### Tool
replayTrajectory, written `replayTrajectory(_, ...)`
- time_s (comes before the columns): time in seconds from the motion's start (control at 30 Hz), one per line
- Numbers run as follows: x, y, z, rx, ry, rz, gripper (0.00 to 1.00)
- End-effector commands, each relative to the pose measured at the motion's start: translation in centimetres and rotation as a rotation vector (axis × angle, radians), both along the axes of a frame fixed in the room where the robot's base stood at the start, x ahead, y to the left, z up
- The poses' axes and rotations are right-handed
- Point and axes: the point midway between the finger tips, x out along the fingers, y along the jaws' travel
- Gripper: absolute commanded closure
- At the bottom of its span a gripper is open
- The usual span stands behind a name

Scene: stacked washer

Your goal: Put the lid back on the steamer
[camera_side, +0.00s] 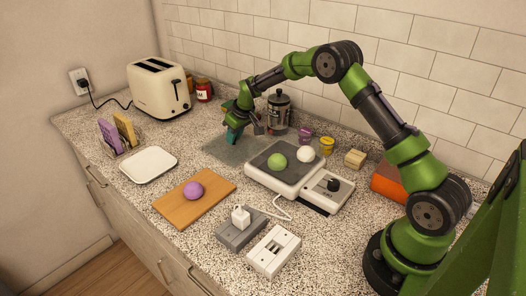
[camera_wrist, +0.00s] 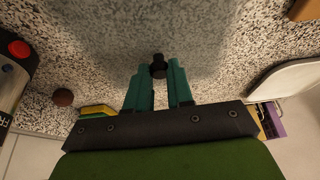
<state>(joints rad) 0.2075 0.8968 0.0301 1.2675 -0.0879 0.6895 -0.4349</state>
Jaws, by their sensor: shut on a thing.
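The steamer (camera_side: 268,185) is a low white base with a dark top, left of a control box with a black knob (camera_side: 333,185). A green bun (camera_side: 277,161) and a white bun (camera_side: 305,153) sit on it, uncovered. My gripper (camera_side: 235,133) is beyond the steamer to the left, low over the counter. In the wrist view my gripper (camera_wrist: 159,82) is shut on a small black knob (camera_wrist: 158,62). A grey see-through area (camera_side: 225,153), apparently the lid, shows below my gripper; its edges are faint, and I cannot tell whether it touches the counter.
A glass press (camera_side: 279,112) stands close behind my gripper. A toaster (camera_side: 160,88), white tray (camera_side: 149,164) and rack (camera_side: 120,135) are to the left. A purple bun (camera_side: 193,190) is on a wooden board (camera_side: 170,206). A power strip (camera_side: 240,235) and cable lie in front.

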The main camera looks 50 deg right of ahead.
Motion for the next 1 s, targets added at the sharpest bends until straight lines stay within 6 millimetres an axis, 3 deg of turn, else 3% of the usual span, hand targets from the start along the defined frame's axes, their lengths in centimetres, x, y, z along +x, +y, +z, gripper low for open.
replayTrajectory(0.17, 0.1, 0.0, 2.4, -0.001, -0.006, 0.001, 1.0)
replayTrajectory(0.67, 0.0, -0.7, 12.0, -0.002, -0.007, -0.011, 1.0)
replayTrajectory(0.77, -1.4, -1.3, 15.3, -0.003, -0.009, -0.027, 1.0)
replayTrajectory(0.9, -6.0, -1.9, 18.9, -0.002, -0.006, -0.044, 1.0)
replayTrajectory(1.0, -9.8, -2.0, 20.3, -0.001, -0.005, -0.049, 1.0)
